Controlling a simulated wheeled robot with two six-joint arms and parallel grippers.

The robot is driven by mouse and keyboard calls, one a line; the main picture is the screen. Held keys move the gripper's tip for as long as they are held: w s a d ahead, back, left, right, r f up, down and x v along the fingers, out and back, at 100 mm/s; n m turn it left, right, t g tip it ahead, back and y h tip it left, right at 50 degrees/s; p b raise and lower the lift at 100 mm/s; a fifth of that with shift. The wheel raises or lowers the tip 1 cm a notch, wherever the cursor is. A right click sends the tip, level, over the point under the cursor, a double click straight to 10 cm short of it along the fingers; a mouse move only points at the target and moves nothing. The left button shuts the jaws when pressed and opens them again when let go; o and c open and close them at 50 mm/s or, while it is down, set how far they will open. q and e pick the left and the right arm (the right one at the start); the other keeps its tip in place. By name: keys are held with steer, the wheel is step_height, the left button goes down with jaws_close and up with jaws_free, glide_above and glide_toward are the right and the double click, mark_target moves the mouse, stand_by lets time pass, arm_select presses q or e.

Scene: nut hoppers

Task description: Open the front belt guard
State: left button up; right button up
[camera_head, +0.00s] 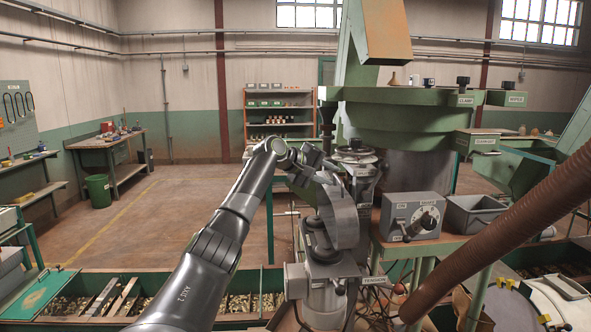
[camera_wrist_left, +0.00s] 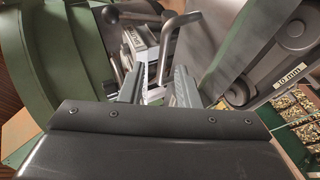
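The front belt guard appears to be the curved grey cover (camera_head: 342,218) on the machine in the middle of the head view. A broad grey panel in the wrist view (camera_wrist_left: 218,45) looks like the same guard. A bent grey rod handle (camera_wrist_left: 168,45) stands beside it. My left gripper (camera_head: 318,170) is at the top of the guard; its fingertips are partly lost against the machine. In the wrist view the left gripper (camera_wrist_left: 158,82) has its fingers apart, with the rod showing between them. Contact cannot be told. My right gripper is not in view.
A brown ribbed hose (camera_head: 510,232) crosses the right front. The large green hopper (camera_head: 405,120) rises behind. Bins of nuts (camera_head: 240,303) line the front.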

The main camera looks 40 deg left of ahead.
arm_select(q)
steer(key=b+v, duration=0.5)
steer(key=v, duration=0.7)
steer(key=shift+s+r, duration=0.25)
steer(key=shift+s, duration=0.1)
